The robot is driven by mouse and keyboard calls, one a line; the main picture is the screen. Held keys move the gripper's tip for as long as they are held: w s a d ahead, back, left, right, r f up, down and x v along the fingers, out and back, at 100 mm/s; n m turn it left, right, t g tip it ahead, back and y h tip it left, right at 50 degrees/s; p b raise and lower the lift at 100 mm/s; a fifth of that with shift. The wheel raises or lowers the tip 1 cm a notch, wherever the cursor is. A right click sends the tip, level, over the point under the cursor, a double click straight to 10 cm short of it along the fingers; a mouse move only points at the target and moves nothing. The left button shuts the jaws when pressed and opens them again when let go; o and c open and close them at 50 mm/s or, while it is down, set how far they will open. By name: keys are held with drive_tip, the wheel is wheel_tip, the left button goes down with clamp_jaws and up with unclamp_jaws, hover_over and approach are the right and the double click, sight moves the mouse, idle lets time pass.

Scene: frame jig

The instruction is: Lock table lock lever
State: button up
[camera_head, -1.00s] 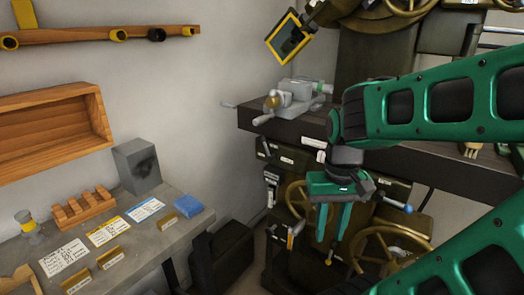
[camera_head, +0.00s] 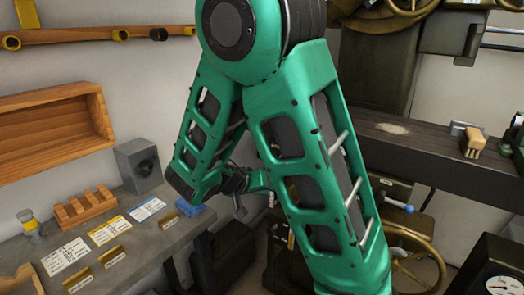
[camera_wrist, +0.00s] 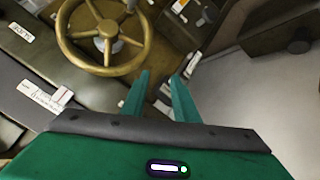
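My gripper (camera_wrist: 161,75) is open in the wrist view, its two green fingers apart with nothing between them. It faces the machine front, just below and right of a brass handwheel (camera_wrist: 105,42). Small metal fittings and white labels lie near and beyond the fingertips. A small white-and-red fitting (camera_wrist: 62,97) beside a label is left of the fingers. I cannot tell which of these is the table lock lever. In the head view my arm hides most of the machine front and my gripper's fingers. A lever with a blue knob (camera_head: 399,206) shows right of my arm.
The dark machine table (camera_head: 440,160) runs behind my arm, with a wooden-handled brush (camera_head: 474,142) on it. A grey bench (camera_head: 165,240) with a blue block (camera_head: 190,208) stands at left. A pale wall or floor surface fills the wrist view's right side.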

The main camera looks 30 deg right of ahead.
drive_tip(key=w+a+r+m+t+h, duration=0.1)
drive_tip(key=w+a+r+t+h, duration=0.4)
drive_tip(key=r, duration=0.4)
drive_tip(key=w+d+h, duration=0.1)
drive_tip(key=w+d, duration=0.3)
drive_tip(key=d, duration=0.5)
drive_tip(key=shift+w+d+g, duration=0.15)
drive_tip(key=shift+d+g, duration=0.15)
clamp_jaws()
drive_tip(key=shift+a, duration=0.1)
idle(0.7)
